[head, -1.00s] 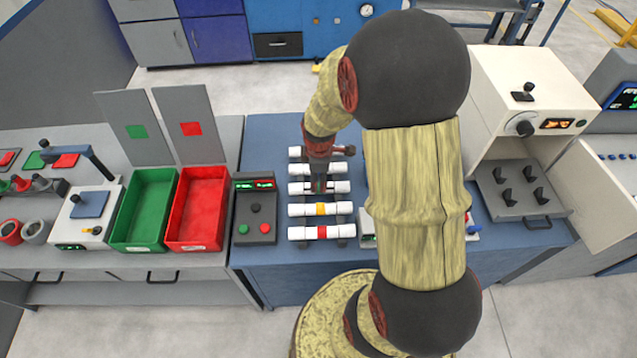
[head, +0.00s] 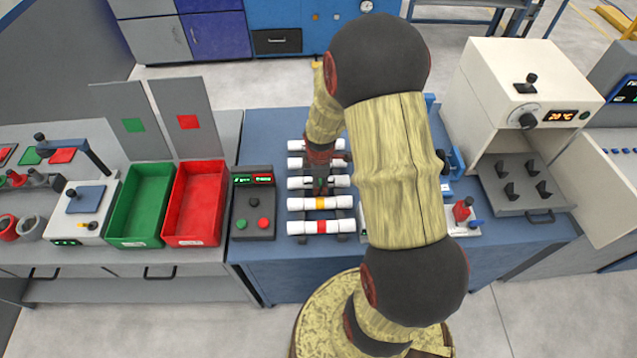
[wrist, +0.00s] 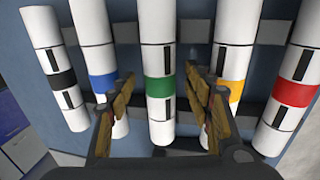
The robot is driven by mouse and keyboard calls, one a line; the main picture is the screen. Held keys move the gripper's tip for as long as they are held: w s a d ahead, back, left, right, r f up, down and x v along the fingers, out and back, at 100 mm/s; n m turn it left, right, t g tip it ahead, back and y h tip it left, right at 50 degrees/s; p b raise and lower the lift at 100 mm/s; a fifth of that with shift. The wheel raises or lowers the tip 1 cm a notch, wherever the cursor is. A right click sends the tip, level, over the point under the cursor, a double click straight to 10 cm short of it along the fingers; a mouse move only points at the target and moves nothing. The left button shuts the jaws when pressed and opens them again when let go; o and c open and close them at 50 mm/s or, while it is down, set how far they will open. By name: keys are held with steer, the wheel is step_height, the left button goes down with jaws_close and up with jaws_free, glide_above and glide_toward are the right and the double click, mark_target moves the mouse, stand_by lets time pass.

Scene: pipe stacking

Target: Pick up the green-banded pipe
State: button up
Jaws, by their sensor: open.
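The green-banded pipe (wrist: 160,122) is white with a green band and stands in the middle of the wrist view. In the head view it is the middle pipe of the row (head: 299,183), with its band hidden by my gripper (head: 320,186). My gripper (wrist: 160,78) is open, one finger on each side of the green-banded pipe in the wrist view. Gaps show between the fingers and the pipe. The fingers overlap the view of the blue-banded and yellow-banded pipes beside it.
Black-banded (wrist: 62,80), blue-banded (wrist: 103,82), yellow-banded (wrist: 236,90) and red-banded (wrist: 294,94) pipes lie parallel on a rack. Left of it stand a button box (head: 253,222), a red bin (head: 192,241) and a green bin (head: 137,241). A white machine (head: 533,75) stands right.

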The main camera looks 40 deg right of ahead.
steer(key=shift+c, duration=0.9)
steer(key=c, duration=1.1)
steer(key=shift+r, duration=0.1)
